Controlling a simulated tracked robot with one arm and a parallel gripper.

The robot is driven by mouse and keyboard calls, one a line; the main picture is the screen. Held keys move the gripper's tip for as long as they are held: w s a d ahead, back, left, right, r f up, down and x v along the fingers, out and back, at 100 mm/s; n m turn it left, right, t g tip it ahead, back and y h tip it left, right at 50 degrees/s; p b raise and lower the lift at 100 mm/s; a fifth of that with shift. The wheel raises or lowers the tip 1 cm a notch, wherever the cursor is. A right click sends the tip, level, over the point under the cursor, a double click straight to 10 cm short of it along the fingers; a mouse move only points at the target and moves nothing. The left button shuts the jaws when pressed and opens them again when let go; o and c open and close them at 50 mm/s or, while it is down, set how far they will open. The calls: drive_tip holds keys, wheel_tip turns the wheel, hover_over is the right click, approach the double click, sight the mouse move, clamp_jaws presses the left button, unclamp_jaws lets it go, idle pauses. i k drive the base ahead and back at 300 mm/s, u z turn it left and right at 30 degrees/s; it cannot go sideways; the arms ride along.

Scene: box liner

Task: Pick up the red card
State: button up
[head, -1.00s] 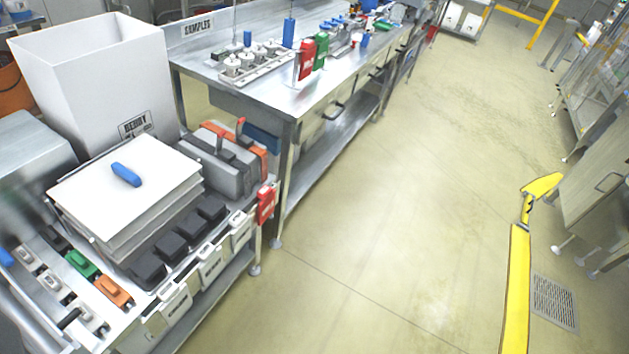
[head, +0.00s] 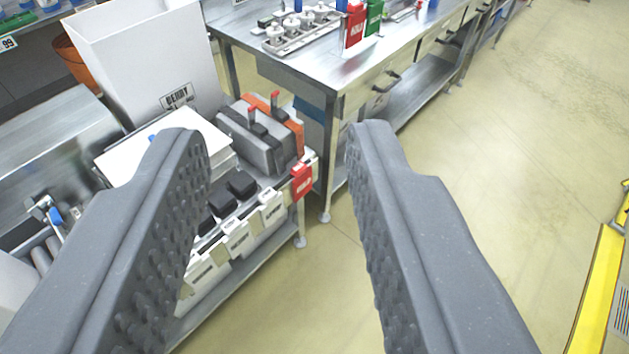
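A red card (head: 302,181) with white lettering hangs at the right front corner of the near bench, beside a row of white cards. A second red card (head: 355,26) with the same kind of lettering stands at the near edge of the back table, beside a green card (head: 374,17). My gripper (head: 278,140) is open and empty, its two grey ridged fingers wide apart. The nearer red card shows in the gap between the fingers, farther off than the fingertips. The left finger hides part of the near bench.
The near bench holds a tall white box (head: 145,62), a stack of white sheets (head: 180,132), a grey and orange case (head: 262,135) and dark blocks (head: 242,184). White cards (head: 238,234) line its front edge. The steel table (head: 300,68) stands behind. Open floor (head: 500,150) lies to the right.

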sight(301, 183)
drive_tip(key=u, duration=0.4)
drive_tip(key=i, duration=1.5)
drive_tip(key=z, duration=0.7)
